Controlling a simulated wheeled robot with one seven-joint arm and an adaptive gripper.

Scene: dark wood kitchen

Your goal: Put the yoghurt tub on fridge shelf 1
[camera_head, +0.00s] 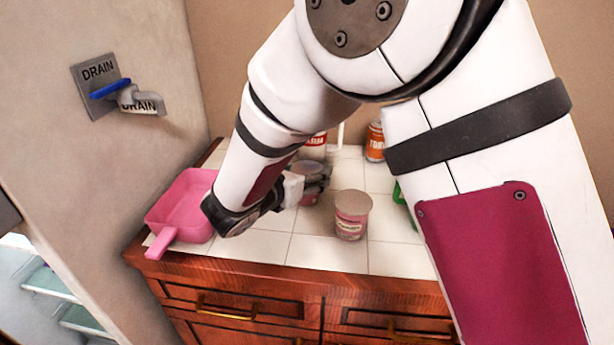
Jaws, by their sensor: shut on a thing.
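My gripper (312,182) is over the tiled counter, shut on a pink tub (309,199) with a greyish lid. My fingers and arm hide most of this tub, and I cannot tell whether it still touches the counter. A second pink tub (351,216) with a pale lid and a printed label stands upright on the counter just right of my gripper, apart from it. The labels are too small to read, so I cannot tell which is the yoghurt. Glass shelves (62,300), apparently of the fridge, show at the lower left; their numbering is not visible.
An orange can (375,142), a red-and-white container (313,147) and a green item (402,200) stand behind or to the right. A drain valve (130,97) juts from the left wall.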

